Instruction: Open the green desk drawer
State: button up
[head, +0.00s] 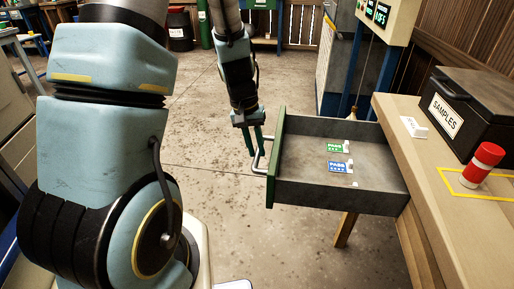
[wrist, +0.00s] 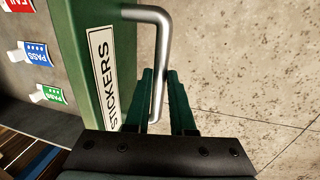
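The green-fronted desk drawer (head: 275,160) is pulled far out from the wooden desk. Its metal handle (head: 257,160) sticks out from the green front. My gripper (head: 254,149) reaches down from above to the handle. In the wrist view my gripper's green fingers (wrist: 160,95) lie on either side of the handle bar (wrist: 159,55) and look closed on it; the lower end of the bar is between them. The drawer front (wrist: 88,40) there bears a STICKERS label (wrist: 103,75).
PASS stickers, green (head: 335,148) and blue (head: 339,167), lie in the drawer. The desk top (head: 440,205) holds a black SAMPLES box (head: 462,115) and a red-and-white cylinder (head: 483,163). Concrete floor (head: 210,130) is clear left of the drawer.

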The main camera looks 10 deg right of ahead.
jog(key=o, duration=0.5)
jog(key=r, duration=0.3)
jog(key=a+r, duration=0.1)
jog(key=r, duration=0.3)
jog(key=a+r+p, duration=0.1)
jog(key=r, duration=0.2)
jog(key=shift+w+r, duration=0.3)
jog(key=shift+w, duration=0.1)
